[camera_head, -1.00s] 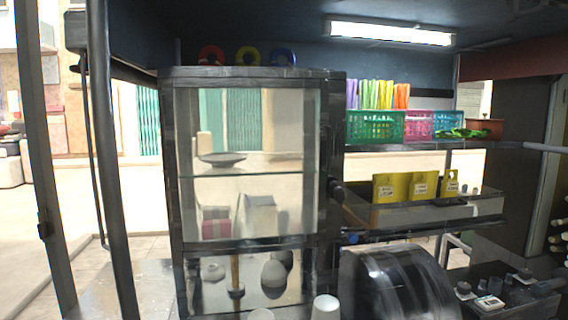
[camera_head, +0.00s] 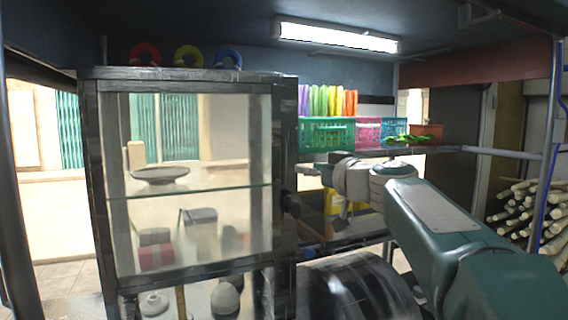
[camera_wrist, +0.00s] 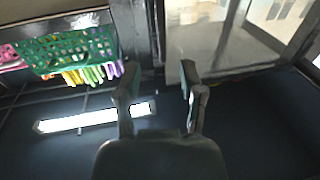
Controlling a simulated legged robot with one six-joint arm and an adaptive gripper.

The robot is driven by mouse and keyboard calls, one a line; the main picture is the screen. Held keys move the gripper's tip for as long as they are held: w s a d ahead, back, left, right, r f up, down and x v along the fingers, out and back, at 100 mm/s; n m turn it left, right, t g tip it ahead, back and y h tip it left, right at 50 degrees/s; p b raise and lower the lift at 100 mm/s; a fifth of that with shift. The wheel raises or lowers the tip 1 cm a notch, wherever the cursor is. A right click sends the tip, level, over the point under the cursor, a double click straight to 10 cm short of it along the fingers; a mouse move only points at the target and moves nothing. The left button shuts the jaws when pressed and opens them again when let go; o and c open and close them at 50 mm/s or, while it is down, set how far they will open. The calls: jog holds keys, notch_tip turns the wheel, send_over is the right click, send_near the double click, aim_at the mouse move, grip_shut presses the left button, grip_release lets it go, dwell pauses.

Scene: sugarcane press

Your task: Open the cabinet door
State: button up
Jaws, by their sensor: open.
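The cabinet (camera_head: 90,180) has a dark worn frame and stands left of centre in the head view. Its glass door (camera_head: 225,150) looks shut, with a shelf and dishes visible behind it. A dark round knob (camera_head: 290,204) sticks out at its right edge. My gripper (camera_wrist: 158,78) is open and empty in the wrist view, its two fingers apart. The cabinet's glass side also shows in the wrist view (camera_wrist: 215,35), beyond the fingers. In the head view my arm reaches in from the right, its end near the knob's height, partly hard to make out.
Green and pink baskets (camera_head: 327,133) stand on a shelf right of the cabinet. Yellow boxes (camera_head: 338,203) sit on a lower shelf, partly behind my arm. A dark drum (camera_head: 350,290) is below. A lamp (camera_head: 335,36) hangs overhead.

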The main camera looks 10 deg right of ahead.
aim_at(283, 178)
jog(key=x, duration=1)
jog(key=shift+a, duration=0.1)
grip_shut()
